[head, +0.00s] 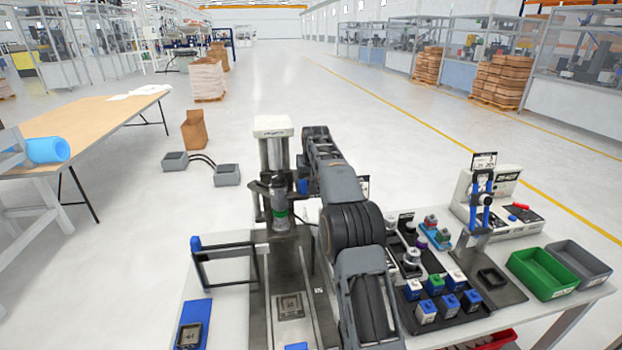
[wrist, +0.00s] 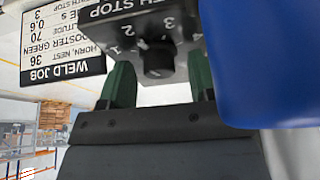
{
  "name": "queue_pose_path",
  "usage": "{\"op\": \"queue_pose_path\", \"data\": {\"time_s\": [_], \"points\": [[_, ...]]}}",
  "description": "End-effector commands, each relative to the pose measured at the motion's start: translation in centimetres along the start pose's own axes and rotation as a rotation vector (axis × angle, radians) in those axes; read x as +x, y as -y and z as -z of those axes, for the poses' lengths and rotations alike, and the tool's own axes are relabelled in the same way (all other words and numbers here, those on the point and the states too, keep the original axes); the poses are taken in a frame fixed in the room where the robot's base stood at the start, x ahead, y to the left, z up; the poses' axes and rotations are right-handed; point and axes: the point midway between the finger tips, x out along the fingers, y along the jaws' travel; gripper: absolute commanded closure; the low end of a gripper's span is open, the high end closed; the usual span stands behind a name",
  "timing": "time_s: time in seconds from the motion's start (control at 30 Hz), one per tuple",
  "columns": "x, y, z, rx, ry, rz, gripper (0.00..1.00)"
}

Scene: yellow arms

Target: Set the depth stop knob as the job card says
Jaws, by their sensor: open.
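The depth stop knob (wrist: 158,62) is black and shows upside down in the wrist view, below a dark plate (wrist: 150,22) with the numbers 1 to 4. My gripper (wrist: 159,68) is open, its green fingers on either side of the knob. I cannot tell whether they touch it or where its pointer stands. The job card (wrist: 62,38) is upside down at the left. It reads weld job, horn and nest 36, booster green, 70, 0.6 and depth stop 3. In the head view my arm hides the gripper and knob beside the press (head: 274,160).
A large blue part (wrist: 262,65) is close at the right of the wrist view. On the bench are a black rack (head: 432,285) of blue, white and green blocks, a green bin (head: 541,275), a grey bin (head: 580,262) and a white machine (head: 495,195) at the right.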

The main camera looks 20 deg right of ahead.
Motion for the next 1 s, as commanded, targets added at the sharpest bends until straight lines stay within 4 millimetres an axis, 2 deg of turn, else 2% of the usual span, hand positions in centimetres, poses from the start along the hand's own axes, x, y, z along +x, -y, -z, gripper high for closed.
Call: {"op": "queue_pose_path", "data": {"time_s": [0.23,0.73,1.0], "points": [[0.04,0.00,-0.01,0.000,0.000,0.000,0.45],[0.01,0.00,0.00,0.000,0.000,0.000,0.92],[-0.20,0.09,0.11,0.044,-0.001,-0.018,0.92]]}}
